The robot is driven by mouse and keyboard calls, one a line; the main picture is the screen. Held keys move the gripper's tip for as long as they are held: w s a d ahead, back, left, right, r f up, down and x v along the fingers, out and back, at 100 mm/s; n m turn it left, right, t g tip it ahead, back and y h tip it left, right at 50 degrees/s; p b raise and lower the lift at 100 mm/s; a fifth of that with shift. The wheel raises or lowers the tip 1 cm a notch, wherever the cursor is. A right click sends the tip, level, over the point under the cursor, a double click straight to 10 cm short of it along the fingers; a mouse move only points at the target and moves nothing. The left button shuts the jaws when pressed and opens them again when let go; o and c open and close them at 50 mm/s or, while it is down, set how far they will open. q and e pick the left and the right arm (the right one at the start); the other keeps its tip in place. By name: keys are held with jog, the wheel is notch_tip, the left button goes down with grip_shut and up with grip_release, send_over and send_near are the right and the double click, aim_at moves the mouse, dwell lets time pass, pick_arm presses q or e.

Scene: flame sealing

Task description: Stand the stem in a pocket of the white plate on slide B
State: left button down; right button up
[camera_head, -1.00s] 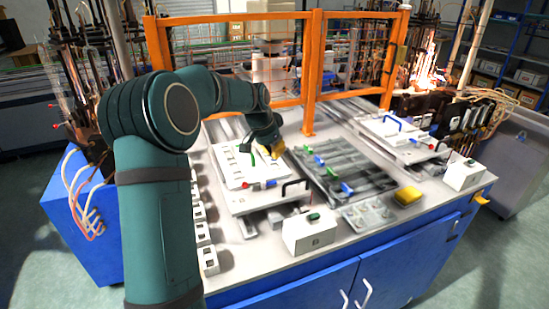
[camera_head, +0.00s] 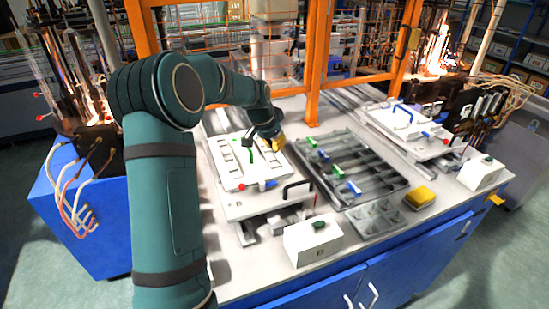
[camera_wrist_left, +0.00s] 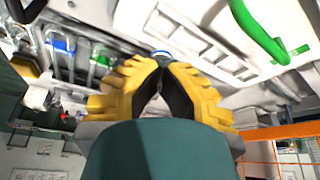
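My left gripper (camera_head: 278,143) is over the right far part of the white plate (camera_head: 227,177) on the left slide. In the left wrist view its yellow fingers (camera_wrist_left: 160,66) come together at the tips. A small round white and blue piece (camera_wrist_left: 160,54) shows end-on at the tips. It looks like the end of the stem, held between the fingers; the rest is hidden. The plate has rows of pockets and a green handle (camera_wrist_left: 258,30). I cannot tell whether the stem touches a pocket. No slide letter is readable. My right gripper is not in view.
A dark rack (camera_head: 375,170) with blue and green clips lies right of the plate. Another white plate (camera_head: 397,124) with a blue handle sits on the right slide. A white box (camera_head: 312,242), a yellow block (camera_head: 420,196) and an orange fence post (camera_head: 317,65) stand around.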

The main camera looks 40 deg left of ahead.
aim_at(274, 165)
pick_arm(q)
jog(key=shift+f, duration=2.55)
jog(key=shift+f, duration=0.15)
jog(key=c, duration=1.1)
grip_release()
jog(key=shift+c, duration=0.2)
jog(key=v, duration=1.2)
